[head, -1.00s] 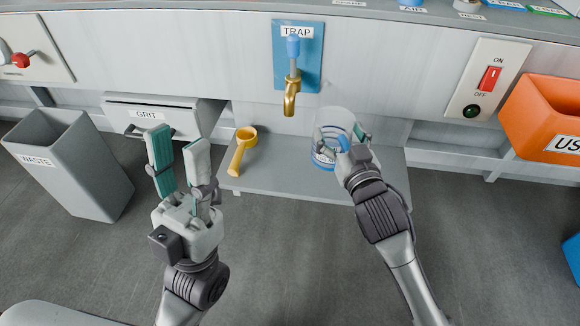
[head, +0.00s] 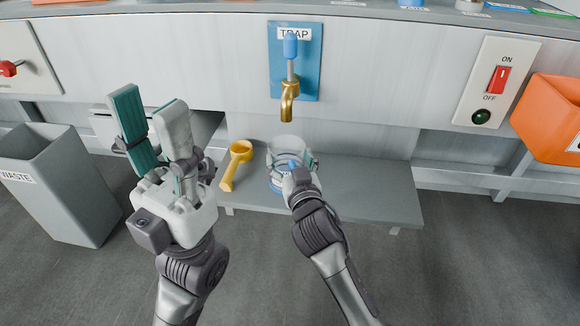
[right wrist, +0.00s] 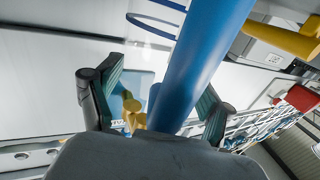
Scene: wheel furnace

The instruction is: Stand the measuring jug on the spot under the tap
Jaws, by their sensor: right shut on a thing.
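The clear measuring jug (head: 286,144) with blue trim is in the head view at the low grey shelf, below and slightly left of the brass tap (head: 288,104). My right gripper (head: 291,165) is shut on the jug's blue handle, which also fills the middle of the right wrist view (right wrist: 205,55) between the fingers. The jug looks upright; I cannot tell whether its base touches the shelf. Any marked spot below it is hidden. My left gripper (head: 149,108) is empty, with its fingers apart, left of the shelf.
A yellow scoop (head: 236,166) lies on the shelf (head: 370,188) just left of the jug; the shelf's right part is clear. A grey waste bin (head: 65,190) stands at left, the grit drawer (head: 104,122) behind my left gripper. An orange bin (head: 550,115) and switch panel (head: 497,80) are at right.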

